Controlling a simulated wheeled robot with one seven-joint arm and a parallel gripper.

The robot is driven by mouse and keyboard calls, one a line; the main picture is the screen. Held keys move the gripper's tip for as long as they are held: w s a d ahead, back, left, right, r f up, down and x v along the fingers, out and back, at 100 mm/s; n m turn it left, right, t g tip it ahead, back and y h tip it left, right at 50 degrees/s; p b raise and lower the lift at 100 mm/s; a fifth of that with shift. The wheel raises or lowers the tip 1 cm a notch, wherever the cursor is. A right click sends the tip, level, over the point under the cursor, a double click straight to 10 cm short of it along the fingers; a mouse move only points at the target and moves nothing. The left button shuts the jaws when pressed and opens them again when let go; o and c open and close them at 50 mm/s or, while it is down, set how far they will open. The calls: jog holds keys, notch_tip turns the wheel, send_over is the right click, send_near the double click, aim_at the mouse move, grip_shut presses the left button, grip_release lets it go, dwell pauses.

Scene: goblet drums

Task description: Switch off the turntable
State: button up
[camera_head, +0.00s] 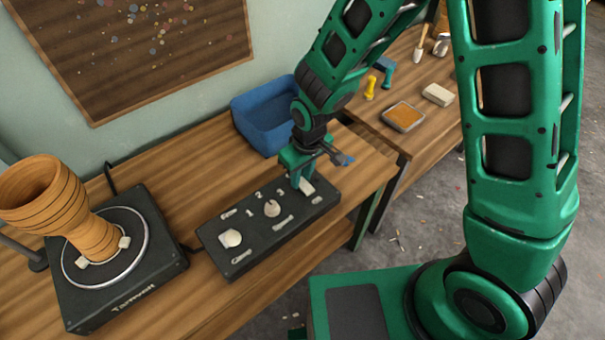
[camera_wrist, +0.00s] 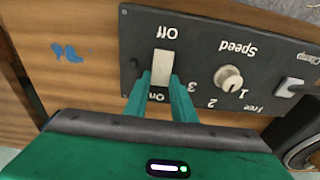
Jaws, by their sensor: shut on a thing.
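The turntable (camera_head: 165,262) is a black box with a round disc, at the left of the bench in the head view. A wooden goblet drum (camera_head: 88,238) stands on it, between pale clamp blocks. Its black control box (camera_head: 225,256) lies to the right, and also shows upside down in the wrist view (camera_wrist: 205,75). A white switch (camera_wrist: 162,66) sits between the words Off and On. My gripper (camera_wrist: 160,92) is shut on the switch, with one green finger on each side, at its end nearer On. In the head view my gripper (camera_head: 300,182) partly hides the switch.
The box also has a Speed knob (camera_wrist: 228,78) and a Clamp switch (camera_wrist: 289,87). A blue bin (camera_head: 262,112) stands close behind my gripper. A second bench holds a tray (camera_head: 403,117), a pale block (camera_head: 438,94) and small tools. Bare bench lies behind the control box.

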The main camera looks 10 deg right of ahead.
aim_at(307, 185)
jog(key=shift+w+d, duration=0.15)
jog(key=shift+d, duration=0.1)
jog(key=o, duration=1.1)
jog(key=shift+c, duration=0.2)
jog(key=shift+a, duration=0.1)
jog(key=shift+r, duration=0.15)
notch_tip(307, 185, up, 10)
jog(key=s+d, duration=0.1)
jog(key=shift+s+r, duration=0.15)
jog(key=shift+s, duration=0.1)
jog(key=shift+d, duration=0.15)
